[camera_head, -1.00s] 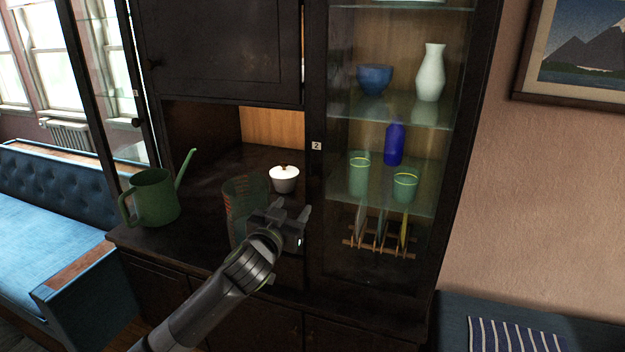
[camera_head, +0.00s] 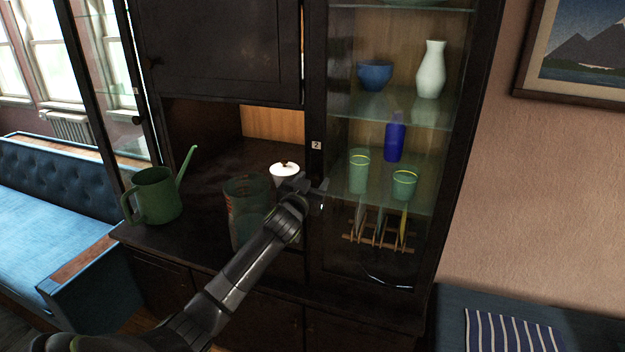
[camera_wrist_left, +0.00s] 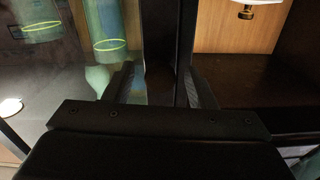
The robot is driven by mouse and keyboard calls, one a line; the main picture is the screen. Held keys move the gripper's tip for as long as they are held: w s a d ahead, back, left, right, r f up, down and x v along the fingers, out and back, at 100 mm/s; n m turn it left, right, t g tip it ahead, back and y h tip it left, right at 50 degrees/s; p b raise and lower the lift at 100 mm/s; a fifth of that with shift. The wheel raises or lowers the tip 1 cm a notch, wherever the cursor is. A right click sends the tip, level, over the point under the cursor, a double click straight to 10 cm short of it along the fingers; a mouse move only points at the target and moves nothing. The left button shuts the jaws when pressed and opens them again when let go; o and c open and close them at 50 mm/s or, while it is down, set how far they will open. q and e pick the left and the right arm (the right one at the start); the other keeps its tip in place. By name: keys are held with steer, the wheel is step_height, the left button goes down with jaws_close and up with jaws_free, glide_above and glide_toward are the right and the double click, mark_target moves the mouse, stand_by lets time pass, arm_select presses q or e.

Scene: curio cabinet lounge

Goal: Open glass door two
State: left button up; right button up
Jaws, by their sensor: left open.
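Glass door two (camera_head: 316,170), marked with a small "2" label (camera_head: 316,145), is the tall dark-framed pane on the cabinet's right side and looks shut. My left gripper (camera_head: 312,190) is open in front of the door's left frame, below the label. In the left wrist view, the open fingers (camera_wrist_left: 160,85) stand on either side of a dark upright part (camera_wrist_left: 160,45) at the door's frame. I cannot tell whether they touch it. No door handle shows clearly; my gripper may hide it. My right gripper is out of view.
A clear pitcher (camera_head: 240,215), a white lidded bowl (camera_head: 284,172) and a green watering can (camera_head: 156,195) stand on the counter near my arm. Behind the glass are green tumblers (camera_head: 359,172), a blue bottle (camera_head: 394,143) and a plate rack (camera_head: 375,243).

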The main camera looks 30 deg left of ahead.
arm_select(q)
steer(key=shift+w, duration=0.25)
steer(key=shift+c, duration=0.2)
jaws_close()
